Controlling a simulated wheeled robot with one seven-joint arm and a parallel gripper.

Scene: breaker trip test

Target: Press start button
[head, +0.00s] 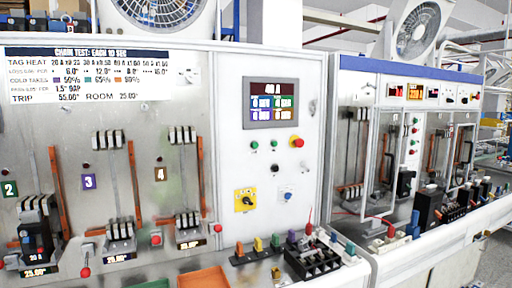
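The control panel (225,110) of the near test bench faces me. Below its screen (271,103), which reads "40 A" at the top, sit a left green button (254,145) and a right green button (274,143). A black knob or button (275,168) is just below. The labels are too small to read, so I cannot tell which is the start button. My gripper is not in view.
A yellow-plated rotary switch (245,200) and a blue-white knob (288,194) are lower on the panel. A black terminal block (315,260) and an orange tray (203,278) stand on the ledge. A breaker (36,225) is at left, a second bench (400,120) right. The panel front looks clear.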

